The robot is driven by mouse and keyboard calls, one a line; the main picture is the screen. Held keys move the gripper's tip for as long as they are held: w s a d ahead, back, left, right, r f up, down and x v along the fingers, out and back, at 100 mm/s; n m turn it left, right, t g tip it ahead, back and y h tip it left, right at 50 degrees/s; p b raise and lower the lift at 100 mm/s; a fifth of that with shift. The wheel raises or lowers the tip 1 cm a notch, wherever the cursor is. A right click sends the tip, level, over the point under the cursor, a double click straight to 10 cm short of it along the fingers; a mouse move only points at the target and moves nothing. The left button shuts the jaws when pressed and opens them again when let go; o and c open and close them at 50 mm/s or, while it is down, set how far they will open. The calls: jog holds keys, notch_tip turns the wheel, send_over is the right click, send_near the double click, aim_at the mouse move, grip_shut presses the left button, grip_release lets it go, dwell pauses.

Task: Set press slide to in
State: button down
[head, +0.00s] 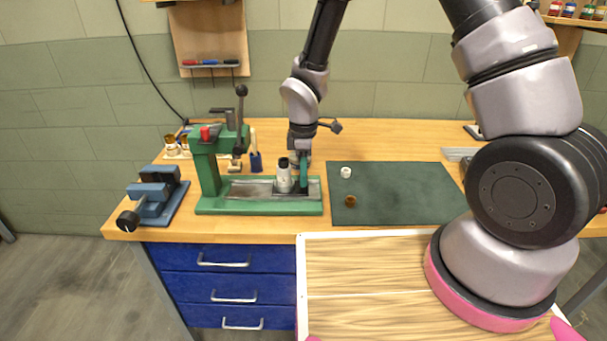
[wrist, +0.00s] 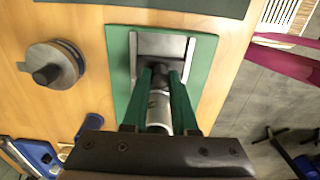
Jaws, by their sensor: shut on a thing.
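The green press (head: 208,165) stands on the bench with a long green base and a metal channel. Its slide is the grey plate with side rails (wrist: 165,45) at the right end of the base. A pale cylinder (head: 284,178) with a dark top stands in the channel, just left of my gripper (head: 304,183). In the wrist view, the green fingers of my gripper (wrist: 161,78) are shut around a small dark post (wrist: 162,68) on the slide. The pale cylinder (wrist: 158,108) shows between the finger bases. The fingers partly hide the slide and post.
A blue vise (head: 155,198) stands left of the press. A dark green mat (head: 400,195) lies to the right, with a white ring (head: 346,172) and a brown ring (head: 350,201) on it. A grey round piece (wrist: 55,65) lies behind the press base.

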aim_at(288, 173)
dwell(0.8)
jog(key=a, duration=0.4)
jog(key=shift+w+a, duration=0.1)
jog(key=c, duration=0.7)
grip_release()
notch_tip(288, 173, up, 11)
jog(key=shift+f, duration=0.1)
